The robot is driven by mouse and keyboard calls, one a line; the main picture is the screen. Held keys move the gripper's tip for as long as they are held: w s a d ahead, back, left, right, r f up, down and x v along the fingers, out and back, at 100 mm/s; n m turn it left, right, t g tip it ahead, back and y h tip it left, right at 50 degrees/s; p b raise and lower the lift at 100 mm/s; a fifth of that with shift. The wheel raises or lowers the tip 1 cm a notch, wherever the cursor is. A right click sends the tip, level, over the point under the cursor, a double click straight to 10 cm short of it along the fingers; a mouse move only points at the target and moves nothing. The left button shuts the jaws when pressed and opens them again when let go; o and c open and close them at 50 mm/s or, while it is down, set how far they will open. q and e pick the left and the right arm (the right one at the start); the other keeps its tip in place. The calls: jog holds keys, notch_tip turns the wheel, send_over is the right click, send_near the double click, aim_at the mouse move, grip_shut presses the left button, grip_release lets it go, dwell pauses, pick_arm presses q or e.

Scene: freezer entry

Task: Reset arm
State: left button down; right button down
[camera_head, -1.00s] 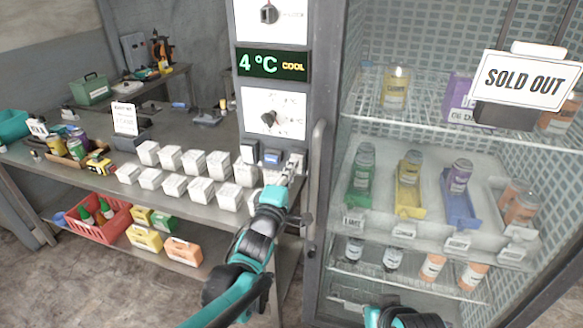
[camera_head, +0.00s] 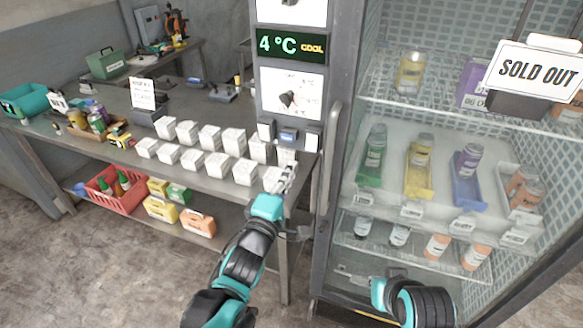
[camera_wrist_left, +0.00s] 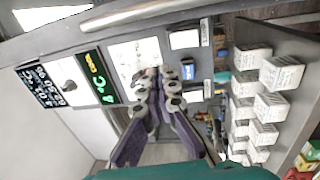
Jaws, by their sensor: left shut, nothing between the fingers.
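My left gripper (camera_head: 288,180) is shut and empty. In the head view it is just below the panel's lower buttons, in front of the right end of the row of white boxes. In the left wrist view its fingers (camera_wrist_left: 160,84) are close together against the control panel in the background, with nothing between them. My right arm (camera_head: 415,302) shows at the bottom, before the glass cabinet; its fingers cannot be made out clearly.
The control panel (camera_head: 290,92) reads 4 °C COOL. The glass cabinet (camera_head: 327,215) with bottles stands to the right, a SOLD OUT sign (camera_head: 537,70) on it. White boxes (camera_head: 212,165) stand on the bench (camera_head: 90,150). A red basket (camera_head: 112,203) sits below.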

pick_arm(q)
jog(key=s+a+f+m+g+y, duration=0.45)
jog(key=a+f, duration=0.35)
jog(key=a, duration=0.2)
jog(key=s+a+f+m+g, duration=0.2)
jog(key=s+f+m+g, duration=0.1)
jog(key=s+f+m, duration=0.2)
jog(key=s+a+f+m+g+y+b, duration=0.1)
jog(key=s+a+f+m+g, duration=0.2)
jog(key=s, duration=0.5)
jog(key=shift+s+f+m+g, duration=0.35)
jog(key=shift+f+m, duration=0.5)
jog(key=shift+m, duration=0.1)
jog(key=shift+y, duration=0.25)
